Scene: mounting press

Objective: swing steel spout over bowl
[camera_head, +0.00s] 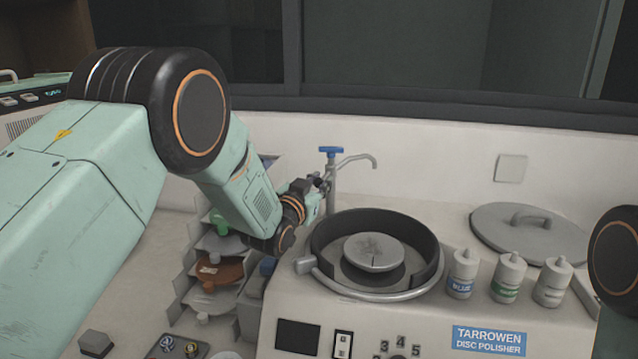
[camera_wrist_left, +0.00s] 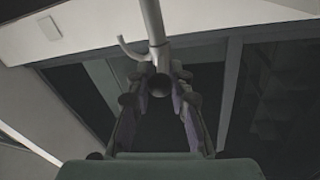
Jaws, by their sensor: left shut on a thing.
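The steel spout (camera_head: 357,160) is a thin curved pipe on an upright post with a blue handle (camera_head: 330,150), behind the polisher bowl. Its hooked tip points right and slightly toward the back wall, beyond the bowl's rear rim. The bowl (camera_head: 428,246) is a round dark basin with a grey disc (camera_head: 373,252) inside. My left gripper (camera_head: 322,184) is shut on the steel spout's upright post, below the blue handle. In the left wrist view the fingers (camera_wrist_left: 160,98) flank the steel pipe (camera_wrist_left: 152,22); the exact contact is partly hidden. My right gripper is out of view.
Three white bottles (camera_head: 508,279) and a grey lid (camera_head: 528,232) stand right of the bowl. A curved metal tube (camera_head: 375,294) runs along the bowl's front. A rack with discs (camera_head: 220,270) stands left of the polisher. The wall is close behind the spout.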

